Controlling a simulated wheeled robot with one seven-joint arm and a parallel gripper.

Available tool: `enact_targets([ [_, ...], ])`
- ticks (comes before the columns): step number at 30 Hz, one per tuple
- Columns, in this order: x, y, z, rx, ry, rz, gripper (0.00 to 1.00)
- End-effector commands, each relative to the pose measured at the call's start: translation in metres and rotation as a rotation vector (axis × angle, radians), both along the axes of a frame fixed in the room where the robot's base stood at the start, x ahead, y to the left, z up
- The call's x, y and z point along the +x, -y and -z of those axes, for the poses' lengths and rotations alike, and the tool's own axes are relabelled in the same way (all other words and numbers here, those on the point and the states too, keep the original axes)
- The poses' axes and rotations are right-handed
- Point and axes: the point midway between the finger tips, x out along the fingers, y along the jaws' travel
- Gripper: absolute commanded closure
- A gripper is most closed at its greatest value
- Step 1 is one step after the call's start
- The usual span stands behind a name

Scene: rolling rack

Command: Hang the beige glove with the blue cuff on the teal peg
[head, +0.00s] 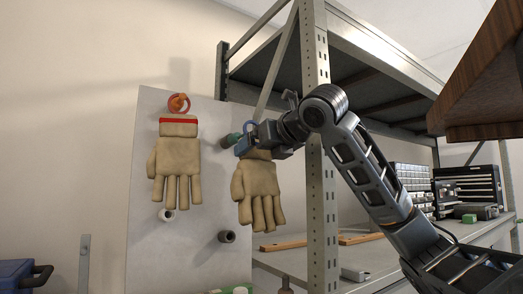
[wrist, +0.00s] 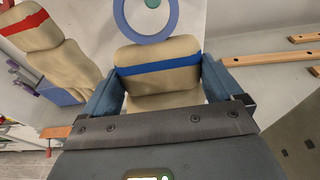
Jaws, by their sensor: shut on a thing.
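The beige glove with the blue cuff (head: 256,192) hangs fingers down from my gripper (head: 256,145). In the wrist view, the two blue-grey fingers are shut on the sides of its cuff, below the blue band (wrist: 158,63). Its blue ring (wrist: 124,22) stands up above the cuff and also shows in the head view (head: 248,125). The teal peg (head: 230,139) sticks out of the board just left of my gripper. In the wrist view, the teal peg's end (wrist: 152,3) shows inside the ring's opening. I cannot tell whether the ring is around the peg or in front of it.
A beige glove with a red cuff (head: 180,155) hangs on an orange peg (head: 179,103) at left. A metal rack post (head: 318,180) stands close right of the held glove.

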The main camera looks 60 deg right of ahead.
Motion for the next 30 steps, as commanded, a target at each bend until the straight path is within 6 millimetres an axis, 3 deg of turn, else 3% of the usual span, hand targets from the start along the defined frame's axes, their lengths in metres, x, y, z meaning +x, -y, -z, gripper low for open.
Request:
enact_targets([
  [30,0.032,0.019,0.0,0.0,0.0,0.0,0.39],
])
